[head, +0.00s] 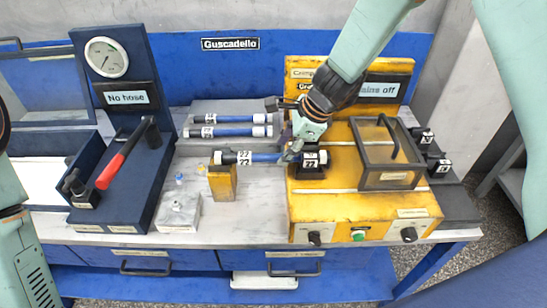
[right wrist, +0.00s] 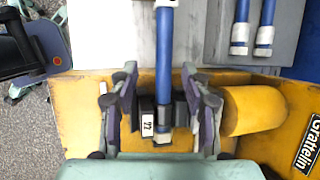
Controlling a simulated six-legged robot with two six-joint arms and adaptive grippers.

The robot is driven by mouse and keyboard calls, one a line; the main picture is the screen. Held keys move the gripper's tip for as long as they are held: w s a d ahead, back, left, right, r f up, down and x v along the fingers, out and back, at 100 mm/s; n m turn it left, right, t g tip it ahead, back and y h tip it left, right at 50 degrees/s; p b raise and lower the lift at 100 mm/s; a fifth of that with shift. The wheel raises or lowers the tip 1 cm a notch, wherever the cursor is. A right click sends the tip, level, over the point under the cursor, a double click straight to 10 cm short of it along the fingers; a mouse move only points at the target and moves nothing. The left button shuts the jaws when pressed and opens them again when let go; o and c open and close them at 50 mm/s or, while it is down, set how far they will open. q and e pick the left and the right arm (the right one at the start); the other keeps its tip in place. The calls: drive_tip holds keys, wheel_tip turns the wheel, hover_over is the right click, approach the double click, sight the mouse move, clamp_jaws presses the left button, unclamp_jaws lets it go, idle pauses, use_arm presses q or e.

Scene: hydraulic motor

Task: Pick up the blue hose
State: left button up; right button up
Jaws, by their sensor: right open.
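A blue hose (head: 266,157) with a black end fitting and a white label lies level. Its left end rests on a small yellow post (head: 222,183) and its right end reaches a black block (head: 311,168) on the yellow machine. My right gripper (head: 292,150) is over the hose near that block. In the right wrist view, my right gripper (right wrist: 161,97) is open, with one finger on each side of the blue hose (right wrist: 164,52). Contact cannot be told. The hose's end at the block is partly hidden in the head view. My left gripper is not in view.
Two more blue hoses (head: 232,132) lie on a grey stand behind. The yellow machine (head: 350,215) carries a clear-lidded box (head: 388,182) right of my gripper. A dark blue gauge stand (head: 125,170) with a red-handled lever stands left. A small white block (head: 179,212) sits front left.

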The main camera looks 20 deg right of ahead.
sight(273, 155)
drive_tip(key=f, duration=0.1)
drive_tip(key=w+a+f, duration=0.1)
drive_tip(key=a+f, duration=0.1)
drive_tip(key=shift+w, duration=0.35)
drive_tip(key=shift+w+a+f, duration=0.2)
drive_tip(key=shift+w+f, duration=0.05)
drive_tip(key=shift+f, duration=0.25)
drive_tip(key=shift+s+d+r, duration=0.15)
drive_tip(key=shift+c, duration=0.5)
drive_tip(key=c, duration=0.6)
clamp_jaws()
